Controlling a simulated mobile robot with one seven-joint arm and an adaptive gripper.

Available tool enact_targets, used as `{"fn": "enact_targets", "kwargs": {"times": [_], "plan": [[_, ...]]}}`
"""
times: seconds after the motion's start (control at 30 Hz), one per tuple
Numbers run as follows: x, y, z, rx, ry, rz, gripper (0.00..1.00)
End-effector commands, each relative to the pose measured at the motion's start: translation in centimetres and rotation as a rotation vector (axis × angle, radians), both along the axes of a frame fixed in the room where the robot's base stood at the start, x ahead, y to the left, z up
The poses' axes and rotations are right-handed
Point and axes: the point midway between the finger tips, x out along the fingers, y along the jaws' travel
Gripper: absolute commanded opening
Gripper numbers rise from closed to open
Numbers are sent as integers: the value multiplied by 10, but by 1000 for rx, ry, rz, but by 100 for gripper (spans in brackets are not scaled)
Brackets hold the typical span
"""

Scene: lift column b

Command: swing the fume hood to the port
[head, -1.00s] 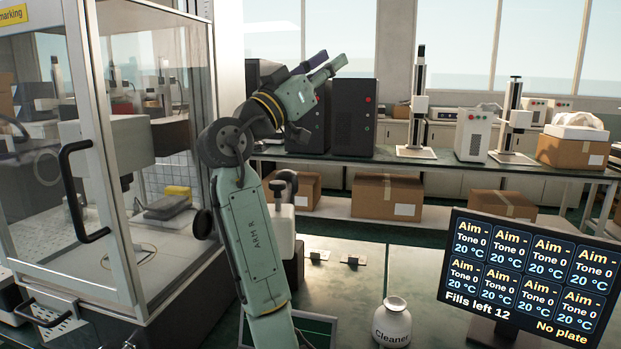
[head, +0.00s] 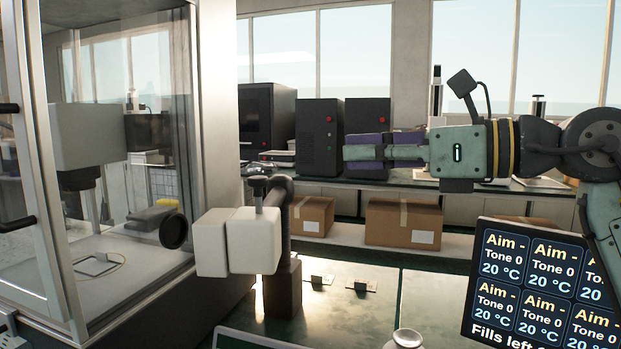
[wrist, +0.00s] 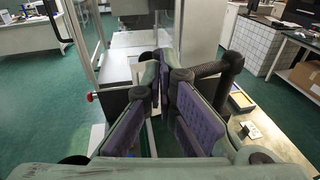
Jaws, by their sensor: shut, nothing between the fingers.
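A white boxy unit (head: 240,242) stands mid-view in the head view, on a dark post (head: 283,288) with a black knob and a dark curved tube above it. I take it for the fume hood. A round black disc (head: 173,232) shows at its left, before the glass cabinet; I cannot tell whether it is the hood's mouth or the port. My gripper (head: 347,152) is shut and empty, pointing left, right of the unit and higher in the picture.
A glass-fronted cabinet (head: 55,225) with black handles fills the left. A screen (head: 530,280) stands at front right, with a bottle top (head: 407,338) beside it. Dark machines (head: 320,135) stand on the back bench above cardboard boxes (head: 403,222).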

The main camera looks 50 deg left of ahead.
Motion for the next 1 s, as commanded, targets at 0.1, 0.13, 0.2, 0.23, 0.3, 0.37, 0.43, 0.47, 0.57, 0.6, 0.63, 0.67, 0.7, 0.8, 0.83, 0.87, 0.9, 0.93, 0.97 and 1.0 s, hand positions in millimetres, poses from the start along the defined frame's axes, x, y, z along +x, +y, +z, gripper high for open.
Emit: {"fn": "enact_targets", "kwargs": {"times": [0.1, 0.13, 0.2, 0.23, 0.3, 0.37, 0.43, 0.47, 0.57, 0.6, 0.63, 0.67, 0.7, 0.8, 0.83, 0.87, 0.9, 0.93, 0.97, 1.0], "plan": [[2, -8, -20, -68, -34, -11, 0], [2, -7, -21, -75, -38, -11, 0], [1, -3, -24, -83, -40, -11, 0], [0, 0, -24, -83, -40, -11, 0], [-4, 9, -25, -83, -39, -8, 0], [-7, 19, -26, -82, -40, -7, 0], [-11, 33, -29, -81, -39, -7, 0], [-13, 39, -30, -82, -38, -6, 0], [-20, 60, -33, -80, -39, -7, 0], [-22, 69, -35, -80, -38, -6, 0], [-23, 75, -35, -80, -36, -7, 0], [-25, 80, -36, -80, -36, -6, 0], [-28, 87, -38, -80, -37, -7, 0], [-32, 102, -40, -79, -37, -7, 0], [-33, 106, -41, -79, -37, -8, 0], [-34, 109, -42, -79, -37, -9, 0], [-35, 113, -43, -79, -37, -8, 0], [-36, 116, -44, -79, -36, -8, 0], [-36, 118, -44, -79, -36, -9, 0], [-36, 120, -45, -79, -37, -10, 0]]}}
